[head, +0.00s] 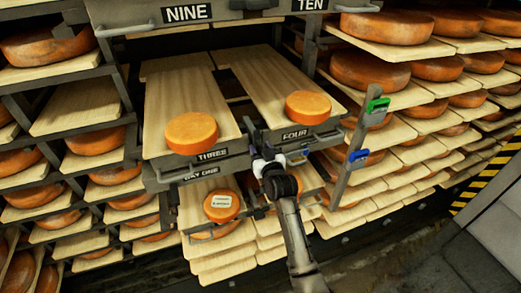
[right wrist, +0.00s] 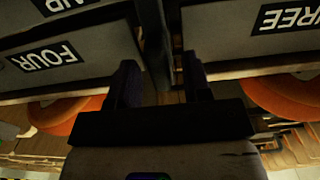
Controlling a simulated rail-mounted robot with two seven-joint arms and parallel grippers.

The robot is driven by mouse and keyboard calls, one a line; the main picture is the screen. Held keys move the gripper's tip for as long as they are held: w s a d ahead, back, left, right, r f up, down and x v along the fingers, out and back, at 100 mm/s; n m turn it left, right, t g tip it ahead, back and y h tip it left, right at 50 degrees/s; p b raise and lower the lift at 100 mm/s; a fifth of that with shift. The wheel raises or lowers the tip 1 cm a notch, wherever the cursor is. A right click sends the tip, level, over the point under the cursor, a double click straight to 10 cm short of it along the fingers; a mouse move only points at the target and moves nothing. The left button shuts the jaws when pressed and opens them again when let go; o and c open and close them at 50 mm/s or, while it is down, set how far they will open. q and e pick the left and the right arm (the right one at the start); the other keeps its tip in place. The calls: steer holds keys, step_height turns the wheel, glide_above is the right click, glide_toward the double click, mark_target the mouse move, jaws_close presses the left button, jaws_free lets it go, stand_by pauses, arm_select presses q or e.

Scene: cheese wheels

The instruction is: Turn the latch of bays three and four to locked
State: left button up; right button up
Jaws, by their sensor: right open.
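The bay three panel (head: 212,153) and bay four panel (head: 296,134) stand side by side, each below a wooden board with one orange cheese wheel. A dark upright bar (head: 249,128), perhaps the latch, shows in the gap between them; its setting cannot be told. My right gripper (head: 257,156) is just in front of and below this gap, open. In the right wrist view its two dark fingers (right wrist: 162,82) stand apart, with the dark bar (right wrist: 154,40) beyond and between them. Whether they touch it is unclear. My left gripper is not in view.
Below, the bay one board carries a labelled cheese wheel (head: 222,206). At the right a slanted grey post carries a green tag (head: 378,105) and a blue tag (head: 358,155). Bay nine and ten panels (head: 187,13) are above. Cheese racks stand on both sides.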

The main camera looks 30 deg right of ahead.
steer(key=shift+w, duration=0.15)
steer(key=shift+c, duration=0.3)
jaws_close()
